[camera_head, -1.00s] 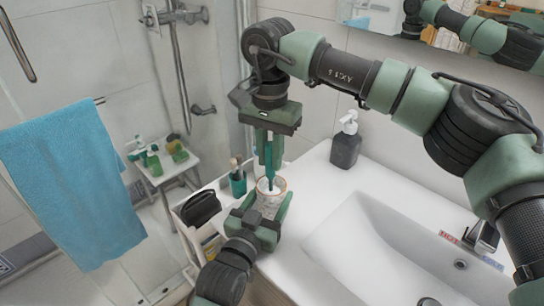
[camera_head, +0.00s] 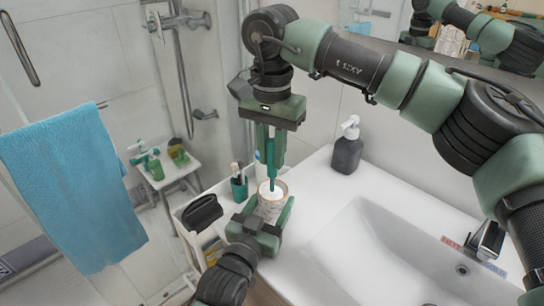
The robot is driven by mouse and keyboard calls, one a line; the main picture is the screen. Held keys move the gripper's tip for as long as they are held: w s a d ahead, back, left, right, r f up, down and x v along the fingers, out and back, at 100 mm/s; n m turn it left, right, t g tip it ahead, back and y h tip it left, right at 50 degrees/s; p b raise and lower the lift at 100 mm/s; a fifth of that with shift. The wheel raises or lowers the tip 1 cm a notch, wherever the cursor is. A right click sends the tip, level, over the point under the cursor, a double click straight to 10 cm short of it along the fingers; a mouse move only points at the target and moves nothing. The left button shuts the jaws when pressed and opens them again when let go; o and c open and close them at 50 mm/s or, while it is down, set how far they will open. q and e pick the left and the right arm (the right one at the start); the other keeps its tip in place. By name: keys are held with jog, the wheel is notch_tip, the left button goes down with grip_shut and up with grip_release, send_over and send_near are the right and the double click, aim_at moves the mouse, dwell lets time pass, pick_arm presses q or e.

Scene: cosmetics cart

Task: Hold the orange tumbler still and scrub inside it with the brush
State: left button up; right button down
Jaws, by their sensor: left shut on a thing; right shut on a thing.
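The tumbler (camera_head: 271,205) looks whitish with an orange-brown rim and stands upright at the left end of the white counter. My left gripper (camera_head: 268,213) is shut around its sides from the front. My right gripper (camera_head: 270,158) is above the tumbler, pointing down, shut on the teal handle of the brush (camera_head: 271,172). The brush is upright, and its lower end reaches into the tumbler's mouth. The brush head is hard to make out, and the tumbler's lower part is hidden by my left gripper.
A teal cup with brushes (camera_head: 239,186) stands just left of the tumbler. A dark soap bottle (camera_head: 347,152) stands behind right. The sink basin (camera_head: 375,240) is at the right. A black pouch (camera_head: 202,213) lies on the cart at left. A blue towel (camera_head: 75,190) hangs far left.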

aim_at(272, 177)
jog(key=shift+f, duration=1.55)
jog(key=shift+w+d, duration=0.1)
jog(key=shift+w, duration=0.05)
